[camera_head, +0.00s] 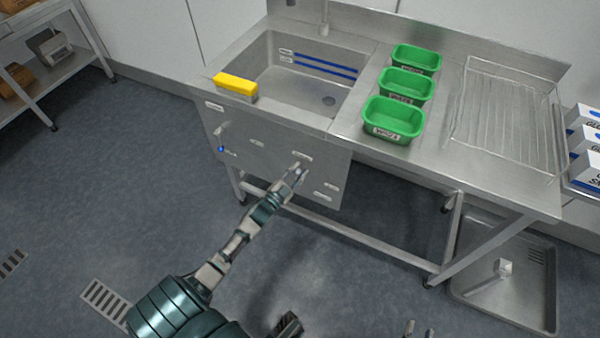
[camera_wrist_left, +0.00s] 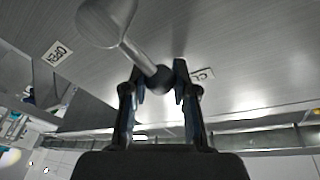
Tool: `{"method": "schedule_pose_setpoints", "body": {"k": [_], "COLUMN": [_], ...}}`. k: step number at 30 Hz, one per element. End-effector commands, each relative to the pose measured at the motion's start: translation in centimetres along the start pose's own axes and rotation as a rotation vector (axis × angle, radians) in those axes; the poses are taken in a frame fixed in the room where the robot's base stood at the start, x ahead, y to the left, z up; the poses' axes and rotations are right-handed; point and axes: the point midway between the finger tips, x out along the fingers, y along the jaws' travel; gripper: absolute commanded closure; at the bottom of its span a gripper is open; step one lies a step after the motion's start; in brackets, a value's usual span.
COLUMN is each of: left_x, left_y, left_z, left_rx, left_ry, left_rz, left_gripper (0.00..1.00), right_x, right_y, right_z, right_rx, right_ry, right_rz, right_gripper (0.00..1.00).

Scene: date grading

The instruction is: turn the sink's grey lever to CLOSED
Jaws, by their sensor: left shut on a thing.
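The grey lever (camera_wrist_left: 130,48) shows in the left wrist view, with a round hub at upper left and a thin rod running down right to a dark knob (camera_wrist_left: 160,80). My left gripper (camera_wrist_left: 158,82) is shut on this knob end. The "OPEN" label (camera_wrist_left: 57,53) lies left of the rod. The other label (camera_wrist_left: 203,75), partly hidden by a finger, begins with "CL" and sits just right of the knob. In the head view my left gripper (camera_head: 296,174) is at the sink's front panel (camera_head: 270,160) and hides most of the lever.
The sink basin (camera_head: 272,82) has a yellow block (camera_head: 235,85) on its front rim. Several green bins stand on the counter beside a wire rack (camera_head: 505,105). A blue-marked fitting (camera_head: 221,149) is on the panel's left. A floor basin (camera_head: 505,290) lies at lower right.

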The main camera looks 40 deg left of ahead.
Motion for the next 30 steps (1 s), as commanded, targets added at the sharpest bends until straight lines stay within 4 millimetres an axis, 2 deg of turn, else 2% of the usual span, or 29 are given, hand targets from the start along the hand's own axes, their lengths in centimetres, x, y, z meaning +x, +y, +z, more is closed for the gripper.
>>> {"method": "schedule_pose_setpoints", "body": {"k": [1,18,19,21,22,30], "left_x": [-0.44,-0.55,-0.55,-0.53,-0.50,-0.38], "left_y": [0.55,0.54,0.55,0.52,0.48,0.16], "left_z": [0.99,1.18,1.18,1.10,1.04,0.53], "left_rx": [-0.014,-0.044,-0.044,-0.043,-0.043,-0.041], "left_ry": [-0.022,-0.020,-0.020,-0.018,-0.016,-0.006], "left_rz": [0.007,0.002,0.002,0.002,0.001,-0.004], "left_gripper": [1.00,1.00,0.68,0.51,0.45,0.45], "right_x": [0.00,-0.03,-0.03,-0.03,-0.03,-0.06], "right_y": [0.06,0.13,0.13,0.13,0.12,0.03], "right_z": [0.20,0.46,0.46,0.44,0.44,0.29], "right_rx": [0.001,0.000,0.000,0.000,0.000,0.000], "right_ry": [-0.005,-0.018,-0.018,-0.017,-0.017,-0.014], "right_rz": [0.000,0.001,0.001,0.001,0.001,-0.001], "right_gripper": [0.60,0.60,0.60,0.60,0.60,0.60]}}
